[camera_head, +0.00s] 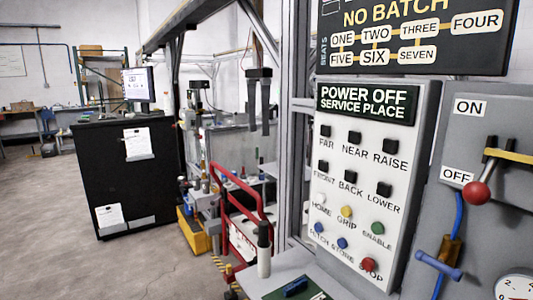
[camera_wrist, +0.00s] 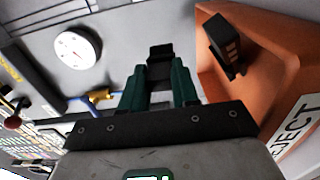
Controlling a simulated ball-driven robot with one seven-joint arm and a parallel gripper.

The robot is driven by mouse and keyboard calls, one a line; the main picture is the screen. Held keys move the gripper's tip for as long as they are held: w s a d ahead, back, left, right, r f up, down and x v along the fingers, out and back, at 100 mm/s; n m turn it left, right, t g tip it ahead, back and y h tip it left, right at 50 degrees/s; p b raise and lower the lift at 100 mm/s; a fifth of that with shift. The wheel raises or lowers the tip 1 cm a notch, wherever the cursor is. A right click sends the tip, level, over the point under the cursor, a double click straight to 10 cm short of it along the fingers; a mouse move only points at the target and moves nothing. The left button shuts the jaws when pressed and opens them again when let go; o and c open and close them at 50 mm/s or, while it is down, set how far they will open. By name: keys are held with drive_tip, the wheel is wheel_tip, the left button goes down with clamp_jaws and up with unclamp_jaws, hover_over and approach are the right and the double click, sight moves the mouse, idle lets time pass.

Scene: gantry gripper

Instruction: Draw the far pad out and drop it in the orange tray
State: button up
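My gripper (camera_wrist: 160,72) shows in the wrist view as two green fingers pointing away from the camera. A small dark block (camera_wrist: 160,52), which looks like a pad, sits between the fingertips and fills the gap; I cannot tell which pad it is. The orange tray (camera_wrist: 285,45) is just right of my gripper, with a label ending in "JECT" on its rim. A black pad-like piece with brownish bands (camera_wrist: 224,38) is in the tray. In the head view the gantry gripper (camera_head: 258,105) hangs with two dark fingers pointing down. My gripper and the tray are outside the head view.
A white button panel (camera_head: 365,185) marked "POWER OFF SERVICE PLACE" stands at right, beside a grey box with a red-knobbed lever (camera_head: 477,193). A round dial shows in the wrist view (camera_wrist: 77,48). A red frame (camera_head: 240,195) and a black cabinet (camera_head: 125,180) stand further left.

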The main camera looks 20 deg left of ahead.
drive_tip(key=o, duration=0.5)
drive_tip(key=b+v, duration=0.1)
drive_tip(key=v, duration=1)
drive_tip(key=shift+b, duration=0.35)
